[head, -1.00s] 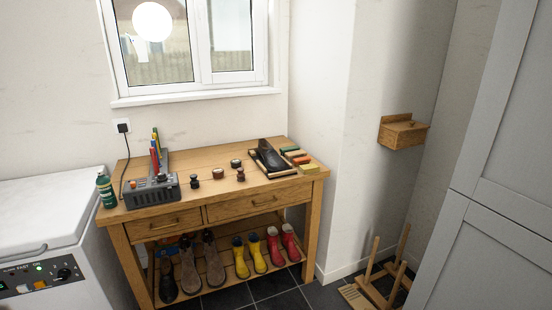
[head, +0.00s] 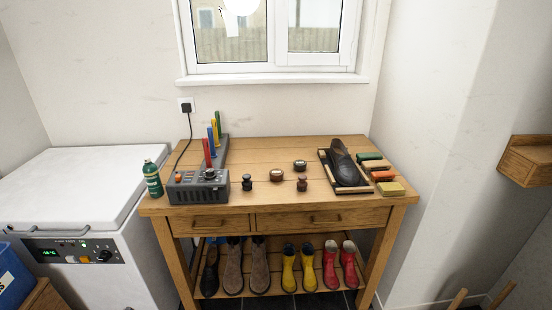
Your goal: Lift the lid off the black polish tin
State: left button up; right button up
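Two small round tins stand on the wooden workbench (head: 225,206) in the head view. The nearer tin (head: 277,176) is brown-rimmed with a pale top, and the farther tin (head: 300,165) is darker-rimmed with a pale top. They are too small to tell for certain which is the black polish tin or to make out a lid edge. Two knobbed pieces stand close by, a black one (head: 247,182) on the left and a dark brown one (head: 302,184) on the right. Neither of my grippers is in view.
A grey boot-dryer-like unit (head: 198,190) with coloured posts and a green bottle (head: 152,178) stand at the left. A tray (head: 324,168) with a black shoe (head: 345,165) and several brushes lie at the right. The bench's front middle is clear.

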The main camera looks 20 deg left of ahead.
aim_at(299, 164)
jog(key=u, duration=0.65)
jog(key=i, duration=0.55)
jog(key=u, duration=0.7)
